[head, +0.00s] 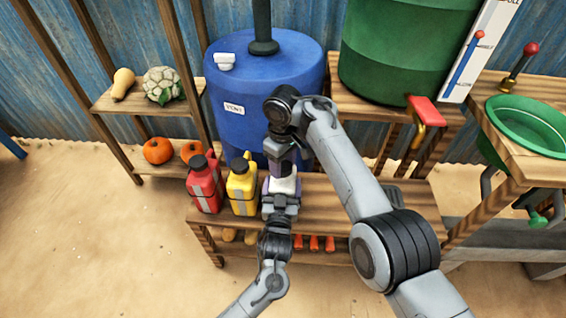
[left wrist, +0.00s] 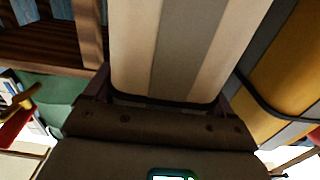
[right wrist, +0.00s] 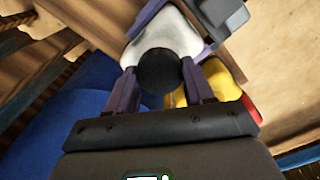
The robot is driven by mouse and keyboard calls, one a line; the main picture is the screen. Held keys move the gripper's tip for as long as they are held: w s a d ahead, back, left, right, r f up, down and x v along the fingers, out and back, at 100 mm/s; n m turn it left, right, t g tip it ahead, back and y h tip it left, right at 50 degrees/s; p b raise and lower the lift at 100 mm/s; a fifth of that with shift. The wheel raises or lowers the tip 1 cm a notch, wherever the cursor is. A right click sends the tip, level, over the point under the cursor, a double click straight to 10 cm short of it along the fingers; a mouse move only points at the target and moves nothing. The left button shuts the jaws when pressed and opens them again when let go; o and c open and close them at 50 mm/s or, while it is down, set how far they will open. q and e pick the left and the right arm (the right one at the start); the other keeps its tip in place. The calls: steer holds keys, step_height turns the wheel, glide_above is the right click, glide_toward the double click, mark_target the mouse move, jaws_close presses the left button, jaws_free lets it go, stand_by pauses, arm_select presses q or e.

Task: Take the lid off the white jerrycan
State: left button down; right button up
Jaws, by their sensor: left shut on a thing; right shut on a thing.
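The white jerrycan (head: 284,184) stands on the low wooden bench, right of the yellow jerrycan. My left gripper (head: 281,190) is shut on its body from the front; in the left wrist view the pale body with a grey band (left wrist: 178,50) fills the space between the fingers. My right gripper (head: 284,170) comes down from above. In the right wrist view its purple fingers are shut on the round black lid (right wrist: 158,71), over the top of the white jerrycan (right wrist: 178,36). The lid is hidden in the head view. I cannot tell whether it is seated or loose.
A yellow jerrycan (head: 242,190) and a red jerrycan (head: 205,186) stand close on the left. A big blue barrel (head: 265,85) is behind. The bench (head: 330,205) is mostly clear to the right, partly under my right arm. A green tank (head: 400,50) stands at the back right.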

steer(key=n, duration=0.4)
steer(key=shift+n, duration=0.3)
steer(key=n, duration=0.8)
steer(key=shift+n, duration=0.3)
steer(key=n, duration=1.2)
steer(key=shift+r+n, duration=0.1)
steer(key=shift+n, duration=0.2)
steer(key=n, duration=0.8)
